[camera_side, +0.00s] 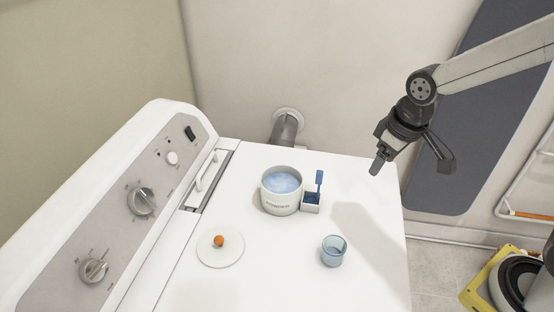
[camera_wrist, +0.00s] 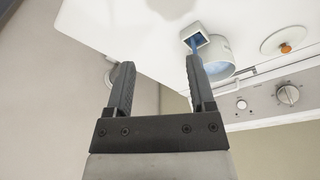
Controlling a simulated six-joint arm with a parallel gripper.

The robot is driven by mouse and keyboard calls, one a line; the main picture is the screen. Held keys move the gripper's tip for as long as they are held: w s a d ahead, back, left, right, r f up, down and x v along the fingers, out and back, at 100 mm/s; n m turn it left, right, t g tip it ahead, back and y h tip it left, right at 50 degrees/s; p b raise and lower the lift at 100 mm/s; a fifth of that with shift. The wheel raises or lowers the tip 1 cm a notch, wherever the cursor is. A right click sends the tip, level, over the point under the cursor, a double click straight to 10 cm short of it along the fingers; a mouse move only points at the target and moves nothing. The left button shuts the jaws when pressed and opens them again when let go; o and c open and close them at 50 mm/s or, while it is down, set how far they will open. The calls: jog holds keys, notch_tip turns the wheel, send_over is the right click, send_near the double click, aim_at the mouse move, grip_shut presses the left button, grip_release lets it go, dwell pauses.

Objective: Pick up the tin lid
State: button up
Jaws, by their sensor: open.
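The tin lid (camera_side: 220,250) is a flat, pale disc with an orange knob (camera_side: 220,241) on top. It lies on the white machine top, in front of and to the left of the tin. In the wrist view the lid (camera_wrist: 276,42) shows at the upper right. The tin (camera_side: 281,194) stands uncovered, with pale blue powder inside. It also shows in the wrist view (camera_wrist: 221,58). My gripper (camera_side: 412,165) hangs above the right edge of the machine top, well away from the lid. In the wrist view my gripper (camera_wrist: 161,78) has its fingers apart with nothing between them.
A blue cup (camera_side: 333,250) stands at the front right. The control panel (camera_side: 125,210) rises at the left. The machine top between lid and cup is clear.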

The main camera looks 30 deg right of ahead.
jog(key=w+a+n, duration=0.4)
jog(key=w+a, duration=0.2)
jog(key=n+g+y, duration=0.1)
jog(key=n+g, duration=0.1)
jog(key=n, duration=0.8)
send_over(219, 238)
jog(key=f, duration=0.5)
jog(key=shift+d+f, duration=0.2)
jog(key=shift+d, duration=0.1)
jog(key=shift+a+f, duration=0.15)
jog(key=shift+f, duration=1.75)
jog(key=shift+a+f, duration=0.15)
jog(key=shift+f, duration=2.45)
